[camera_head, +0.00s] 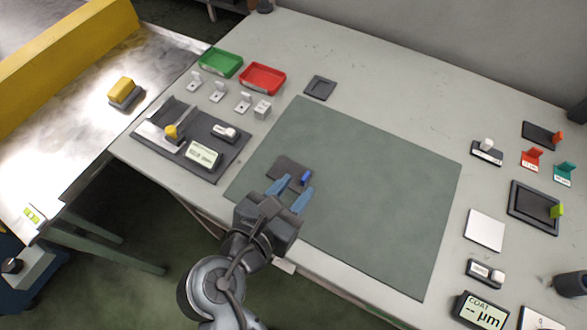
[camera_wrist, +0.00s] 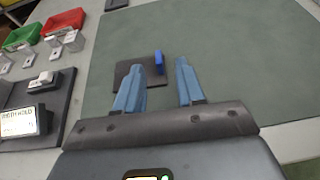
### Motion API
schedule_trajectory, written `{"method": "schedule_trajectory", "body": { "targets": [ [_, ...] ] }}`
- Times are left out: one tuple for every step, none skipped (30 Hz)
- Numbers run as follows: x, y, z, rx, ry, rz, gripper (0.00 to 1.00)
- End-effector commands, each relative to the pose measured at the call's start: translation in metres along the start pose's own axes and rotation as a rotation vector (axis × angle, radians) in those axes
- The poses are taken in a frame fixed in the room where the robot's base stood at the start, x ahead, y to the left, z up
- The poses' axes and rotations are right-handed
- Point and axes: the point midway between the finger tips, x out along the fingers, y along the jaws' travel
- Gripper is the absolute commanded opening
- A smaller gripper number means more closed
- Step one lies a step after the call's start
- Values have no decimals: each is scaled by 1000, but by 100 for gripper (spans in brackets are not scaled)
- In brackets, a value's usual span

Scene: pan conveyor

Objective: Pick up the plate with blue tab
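The plate (camera_head: 281,168) is a small dark square lying flat on the green mat, with an upright blue tab (camera_head: 306,178) at its right side. In the wrist view the plate (camera_wrist: 126,72) lies just beyond my fingers, and its blue tab (camera_wrist: 159,62) shows between the two fingertip lines. My gripper (camera_head: 292,186) has two blue fingers spread apart, with nothing held between them. In the wrist view my gripper (camera_wrist: 164,66) is open, its left finger covering part of the plate's near edge. I cannot tell whether a finger touches the plate.
The green mat (camera_head: 380,190) is otherwise clear. To the left stands a dark fixture board (camera_head: 228,158) with a display, near a green tray (camera_head: 221,62) and a red tray (camera_head: 262,78). To the right are plates with red, teal and green tabs and a gauge (camera_head: 481,312).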

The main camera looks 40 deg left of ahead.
Motion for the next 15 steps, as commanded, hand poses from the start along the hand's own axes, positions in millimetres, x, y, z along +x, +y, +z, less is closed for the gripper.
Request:
{"method": "schedule_trajectory", "body": {
  "targets": [
    [8,1,2,0,-1,0,38],
    [12,2,2,0,-1,-1,38],
    [18,2,2,0,0,0,38],
    [22,2,1,0,-1,0,38],
    [26,2,1,0,0,0,38],
    [30,2,1,0,0,0,38],
    [33,2,1,0,-1,1,38],
    [35,2,1,0,0,1,38],
    [37,2,1,0,0,1,38],
    [38,2,1,0,0,1,38],
    [38,1,1,0,0,1,38],
    [38,1,1,0,0,1,38],
    [38,1,1,1,0,2,38],
    [38,1,1,1,0,2,38],
    [38,1,1,1,0,1,38]
  ]
}}
